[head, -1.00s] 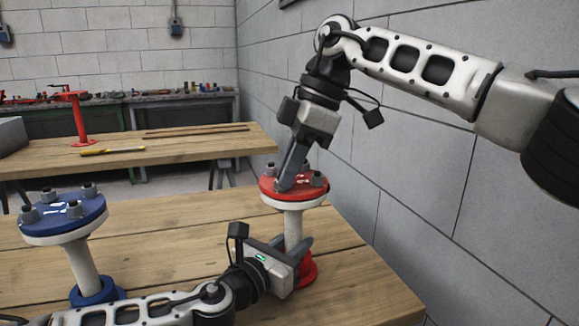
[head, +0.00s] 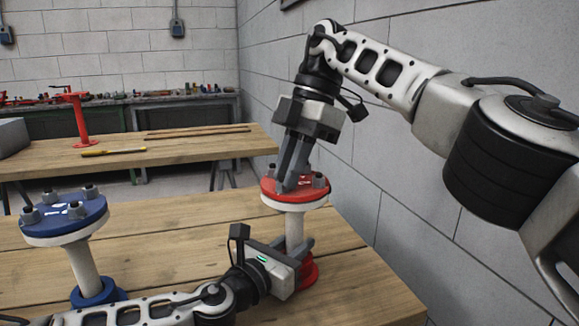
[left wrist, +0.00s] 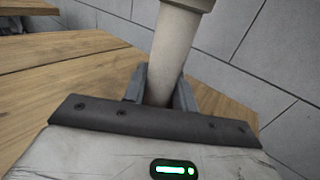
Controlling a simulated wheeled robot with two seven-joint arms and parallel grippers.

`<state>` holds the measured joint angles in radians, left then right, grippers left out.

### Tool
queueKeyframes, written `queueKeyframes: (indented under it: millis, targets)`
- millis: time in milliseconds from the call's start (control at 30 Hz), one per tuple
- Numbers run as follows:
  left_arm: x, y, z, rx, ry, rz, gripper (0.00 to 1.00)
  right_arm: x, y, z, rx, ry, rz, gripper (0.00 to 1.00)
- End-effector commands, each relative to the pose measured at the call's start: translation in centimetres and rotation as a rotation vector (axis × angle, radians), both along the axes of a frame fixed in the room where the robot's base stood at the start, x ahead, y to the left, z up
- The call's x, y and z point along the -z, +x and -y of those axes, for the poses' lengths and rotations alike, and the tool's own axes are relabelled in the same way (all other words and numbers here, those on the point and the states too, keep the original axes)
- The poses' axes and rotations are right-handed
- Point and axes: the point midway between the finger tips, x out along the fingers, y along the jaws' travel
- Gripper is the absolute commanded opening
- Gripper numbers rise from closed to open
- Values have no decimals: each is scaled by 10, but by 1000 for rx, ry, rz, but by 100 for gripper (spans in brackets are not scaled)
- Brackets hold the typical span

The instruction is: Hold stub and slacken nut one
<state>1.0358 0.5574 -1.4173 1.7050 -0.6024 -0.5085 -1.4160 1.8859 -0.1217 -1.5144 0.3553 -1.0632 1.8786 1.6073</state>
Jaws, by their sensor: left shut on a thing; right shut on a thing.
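The red-flanged stub stands upright on the wooden table at the right; its pale pipe (head: 294,228) carries a red top flange (head: 300,196) with several grey nuts (head: 318,181). My left gripper (head: 303,250) is shut around the pipe, below the flange. In the left wrist view the pipe (left wrist: 172,48) rises between its two fingers (left wrist: 160,95). My right gripper (head: 285,187) points down from above and is shut on a nut at the near-left part of the red flange. Its fingers largely hide that nut.
A blue-flanged stub (head: 65,217) with several nuts stands at the left of the same table. A grey block wall (head: 440,200) is close on the right. A bench behind holds a red stand (head: 78,120) and a yellow-handled tool (head: 100,152). Table between the stubs is mostly clear.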

Motion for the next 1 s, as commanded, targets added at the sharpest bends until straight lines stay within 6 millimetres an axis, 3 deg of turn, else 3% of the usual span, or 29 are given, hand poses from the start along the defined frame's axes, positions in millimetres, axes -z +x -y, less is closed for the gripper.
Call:
queueKeyframes:
  millis: [233, 267, 333, 733, 1000]
  targets:
    - [2, 0, -1, -2, 0, -5, 0, -1, 0, 1, 1, 1, -1, 0]
    - [2, 0, -1, -2, -1, -6, 0, -1, 0, 1, 1, 1, -1, 20]
    - [2, 0, -1, -2, -1, -6, 0, -1, 0, 1, 1, 1, -1, 39]
    - [2, 0, 0, -1, 0, -5, 0, -9, -4, -1, -70, -17, 51, 39]
    - [2, 0, 0, -1, 0, -5, 0, -61, -29, -5, -520, -156, 394, 39]
